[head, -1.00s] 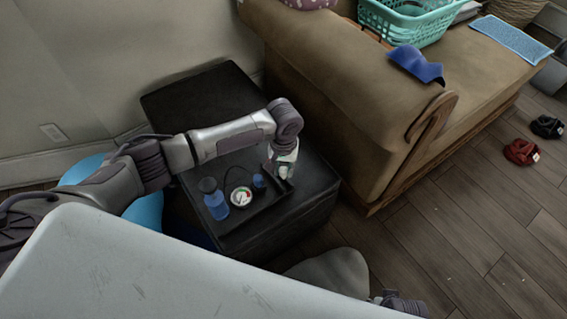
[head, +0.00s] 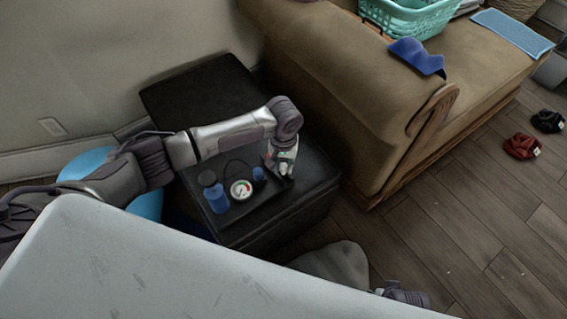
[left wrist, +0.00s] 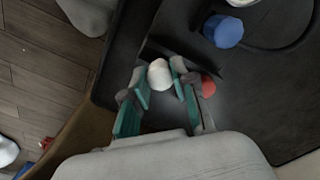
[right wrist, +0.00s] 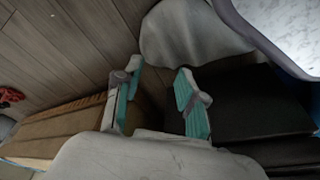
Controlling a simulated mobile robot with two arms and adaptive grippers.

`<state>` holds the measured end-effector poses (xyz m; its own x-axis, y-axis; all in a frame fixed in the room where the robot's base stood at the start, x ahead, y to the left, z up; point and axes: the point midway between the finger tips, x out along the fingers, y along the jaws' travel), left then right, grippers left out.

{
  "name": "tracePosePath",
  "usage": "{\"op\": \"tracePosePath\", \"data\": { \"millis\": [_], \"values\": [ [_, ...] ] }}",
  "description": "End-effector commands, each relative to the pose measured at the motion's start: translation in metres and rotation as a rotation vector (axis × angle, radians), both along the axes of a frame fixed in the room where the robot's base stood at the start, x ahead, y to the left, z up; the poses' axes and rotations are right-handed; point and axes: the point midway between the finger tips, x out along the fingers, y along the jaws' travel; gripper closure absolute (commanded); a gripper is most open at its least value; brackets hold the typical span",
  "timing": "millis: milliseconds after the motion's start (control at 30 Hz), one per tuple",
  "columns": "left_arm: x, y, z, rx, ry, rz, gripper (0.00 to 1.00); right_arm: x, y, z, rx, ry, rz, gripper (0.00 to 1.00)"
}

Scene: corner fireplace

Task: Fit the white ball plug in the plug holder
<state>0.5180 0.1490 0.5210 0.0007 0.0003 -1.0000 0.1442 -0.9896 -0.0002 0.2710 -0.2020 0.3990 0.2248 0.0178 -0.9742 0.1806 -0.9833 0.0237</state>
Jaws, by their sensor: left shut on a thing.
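The white ball plug (left wrist: 159,74) sits between the fingertips of my left gripper (left wrist: 162,78), which is shut on it. In the head view my left gripper (head: 282,168) is low over the right end of a black tray (head: 240,210) on the black ottoman. A small red object (left wrist: 208,86) is beside the right finger in the left wrist view. A short blue cylinder (left wrist: 222,31) stands farther up on the tray. I cannot tell which part is the plug holder. My right gripper (right wrist: 158,72) is open and empty, away from the tray.
A blue bottle (head: 217,198) and a round gauge (head: 241,190) stand on the tray, with a dark cable nearby. The brown sofa (head: 345,85) stands close to the right of the ottoman (head: 205,92). A pale surface (head: 150,262) fills the near left.

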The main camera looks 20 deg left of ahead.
Motion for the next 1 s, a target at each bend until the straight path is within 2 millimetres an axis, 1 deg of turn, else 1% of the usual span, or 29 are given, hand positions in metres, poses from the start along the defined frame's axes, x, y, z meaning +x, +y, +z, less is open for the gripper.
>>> {"op": "tracePosePath", "data": {
  "millis": [233,567,1000],
  "values": [
    [0.000,0.000,0.000,0.000,0.000,0.000,0.94,-0.003,-0.001,-0.007,-0.001,0.007,0.001,0.60],
    [0.000,0.000,0.000,0.000,0.000,0.000,0.94,0.001,-0.001,-0.011,-0.001,-0.003,0.002,0.60],
    [0.000,0.000,0.000,0.000,0.000,0.000,0.94,-0.005,-0.001,-0.020,-0.001,0.007,0.002,0.60]
  ]
}}
